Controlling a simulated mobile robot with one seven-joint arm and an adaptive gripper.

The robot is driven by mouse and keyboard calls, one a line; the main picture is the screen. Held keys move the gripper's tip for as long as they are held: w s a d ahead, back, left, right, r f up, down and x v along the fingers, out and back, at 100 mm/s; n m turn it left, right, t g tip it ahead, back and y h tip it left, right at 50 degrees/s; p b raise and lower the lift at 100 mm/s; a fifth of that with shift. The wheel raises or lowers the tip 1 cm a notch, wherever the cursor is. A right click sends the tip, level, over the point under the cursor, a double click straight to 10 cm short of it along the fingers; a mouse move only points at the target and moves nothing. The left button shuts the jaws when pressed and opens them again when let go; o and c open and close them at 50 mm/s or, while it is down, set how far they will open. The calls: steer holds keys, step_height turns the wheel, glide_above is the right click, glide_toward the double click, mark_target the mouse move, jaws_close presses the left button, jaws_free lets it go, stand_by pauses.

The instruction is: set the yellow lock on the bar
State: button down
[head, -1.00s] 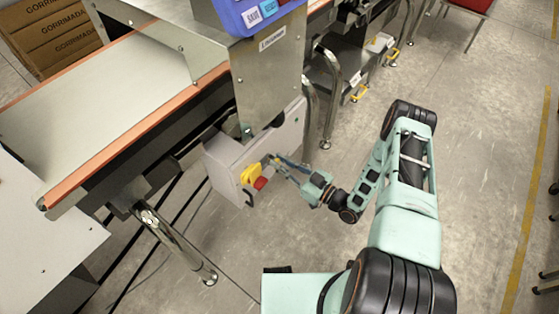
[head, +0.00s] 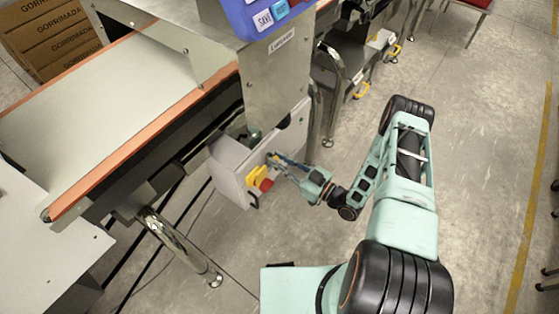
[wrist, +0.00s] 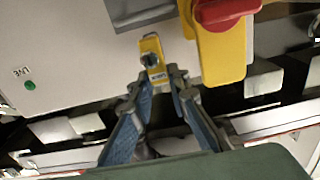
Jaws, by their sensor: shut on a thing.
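The yellow lock (wrist: 153,58) is a small block with a dark round spot and a pale label. My gripper (wrist: 163,78) is shut on its lower end in the wrist view. In the head view my gripper (head: 273,160) is at the face of the grey control box (head: 232,172), just right of the red and yellow switch. In the wrist view the yellow switch plate (wrist: 222,50) with its red knob (wrist: 225,10) is close to the right of the lock. I cannot clearly make out the bar or the lock's shackle.
The conveyor belt (head: 120,95) with orange edges runs at left. A shiny metal leg (head: 180,245) stands below it. The floor (head: 480,130) to the right is open. A green button (wrist: 29,85) labelled LIVE is left of the lock.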

steer(key=shift+f+b, duration=0.1)
steer(key=shift+b, duration=0.2)
stand_by(0.4)
steer(key=shift+f+b, duration=2.15)
steer(key=shift+f, duration=0.15)
steer(key=c, duration=1.8)
jaws_free()
steer(key=shift+o, duration=0.2)
steer(key=v, duration=1.2)
steer(key=shift+r, duration=0.1)
